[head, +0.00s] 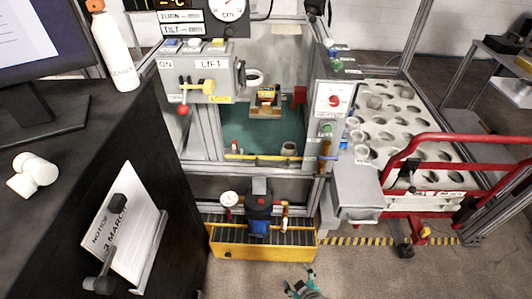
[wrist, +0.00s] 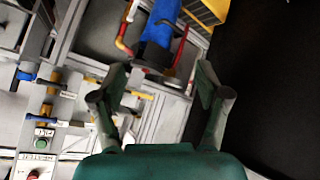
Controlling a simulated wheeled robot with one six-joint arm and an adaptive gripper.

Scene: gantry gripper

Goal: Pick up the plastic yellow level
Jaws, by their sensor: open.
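No thing in view is clearly a level. A thin yellow bar (head: 262,158) lies along the front edge of the green-floored bay. A yellow handle (head: 197,87) sticks out of the grey LIFT panel at the upper left, above a red ball knob. My gripper (head: 301,281) is at the bottom of the head view, in front of the yellow-sided roller tray and well apart from both yellow things. In the wrist view my gripper (wrist: 160,90) has its fingers spread wide, with nothing between them. Past them are a blue cylinder and red pipe parts.
A yellow-sided roller tray (head: 262,250) holds a dark and blue device (head: 259,205). A black cabinet (head: 75,175) stands at the left. Red rails (head: 460,138) and a white table with holes (head: 395,105) are at the right. The floor (head: 385,272) at the lower right is clear.

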